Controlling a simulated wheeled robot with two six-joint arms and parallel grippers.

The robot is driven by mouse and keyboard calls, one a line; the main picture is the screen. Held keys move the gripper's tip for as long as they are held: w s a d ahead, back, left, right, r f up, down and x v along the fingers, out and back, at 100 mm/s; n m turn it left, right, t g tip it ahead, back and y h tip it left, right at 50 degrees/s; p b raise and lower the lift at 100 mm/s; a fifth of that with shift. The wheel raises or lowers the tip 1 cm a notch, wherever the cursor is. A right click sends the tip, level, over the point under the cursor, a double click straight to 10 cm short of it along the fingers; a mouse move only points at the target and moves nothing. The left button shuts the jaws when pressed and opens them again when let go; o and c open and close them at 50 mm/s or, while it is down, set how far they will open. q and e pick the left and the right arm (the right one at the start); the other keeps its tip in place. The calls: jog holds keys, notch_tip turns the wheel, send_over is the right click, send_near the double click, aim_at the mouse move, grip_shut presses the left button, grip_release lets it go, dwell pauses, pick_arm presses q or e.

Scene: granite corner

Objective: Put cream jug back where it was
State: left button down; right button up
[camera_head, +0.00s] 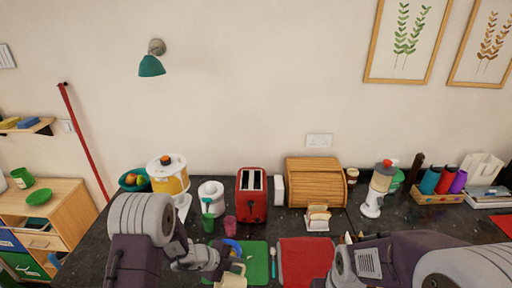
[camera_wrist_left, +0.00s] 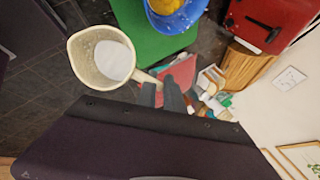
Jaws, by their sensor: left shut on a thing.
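The cream jug (camera_wrist_left: 85,78) hangs in the left wrist view, with pale white content inside. Its handle lies between the fingers of my left gripper (camera_wrist_left: 164,96), which is shut on it. In the head view the jug (camera_head: 233,280) shows at the bottom edge, partly cut off, beside my left gripper (camera_head: 222,266). It is near the front of the green mat (camera_head: 256,262); I cannot tell its height above the counter. My right arm shows at the lower right, but its gripper is out of frame.
A red mat (camera_head: 305,262), red toaster (camera_head: 252,197), green cup (camera_head: 208,222) and pink cup (camera_head: 230,226) are near. A bread box (camera_head: 316,182) stands behind. Dark counter shows between them.

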pick_arm(q)
jog(key=s+a+f+b, duration=0.1)
jog(key=a, duration=0.1)
jog(key=s+a+f+b, duration=0.1)
jog(key=a+b, duration=0.1)
jog(key=a+f+b, duration=0.1)
jog(key=shift+s+a+f, duration=0.1)
jog(key=shift+s+a, duration=0.3)
jog(key=s+a+f+b, duration=0.2)
jog(key=s+a+b, duration=0.4)
jog(key=s, duration=0.1)
jog(key=shift+f, duration=0.4)
jog(key=shift+w+a, duration=0.1)
